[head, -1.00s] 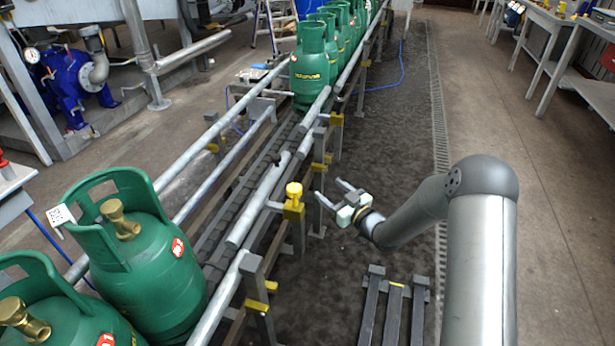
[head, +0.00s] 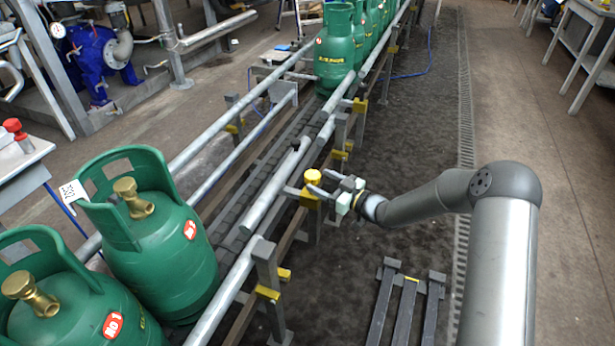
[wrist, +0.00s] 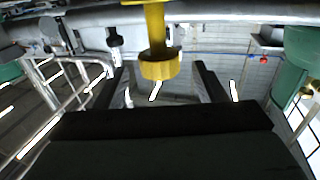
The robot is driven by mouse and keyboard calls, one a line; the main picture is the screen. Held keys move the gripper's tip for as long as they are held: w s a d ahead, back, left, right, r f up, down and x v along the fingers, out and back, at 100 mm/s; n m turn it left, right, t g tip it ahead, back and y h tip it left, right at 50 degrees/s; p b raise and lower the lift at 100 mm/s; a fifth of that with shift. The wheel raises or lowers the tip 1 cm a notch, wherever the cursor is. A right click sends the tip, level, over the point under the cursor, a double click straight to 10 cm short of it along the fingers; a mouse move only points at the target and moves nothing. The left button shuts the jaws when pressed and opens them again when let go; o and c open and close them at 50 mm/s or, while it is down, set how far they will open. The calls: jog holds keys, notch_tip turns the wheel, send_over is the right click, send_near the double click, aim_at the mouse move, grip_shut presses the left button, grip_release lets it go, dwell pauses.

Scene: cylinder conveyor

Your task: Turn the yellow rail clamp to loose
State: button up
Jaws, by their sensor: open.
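The yellow rail clamp (head: 312,177) sits on the near guard rail of the conveyor, its round knob on top of a yellow block. My gripper (head: 318,182) is open at the clamp's right side, with its fingertips at knob height. In the wrist view the clamp's knob (wrist: 160,67) lies between the two dark fingers of my gripper (wrist: 161,84), with a gap on each side. No finger visibly touches it. The fingers hide part of the clamp's block in the head view. I cannot tell which way the knob is turned.
Green gas cylinders (head: 157,240) stand at the front left on the conveyor, and several more (head: 336,55) at the far end. The near rail (head: 225,292) and its posts run beside the clamp. A low dark metal frame (head: 405,305) is on the floor below my arm.

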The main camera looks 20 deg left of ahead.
aim_at(307, 174)
jog(key=x, duration=0.6)
jog(key=shift+b, duration=0.35)
jog(key=c, duration=1)
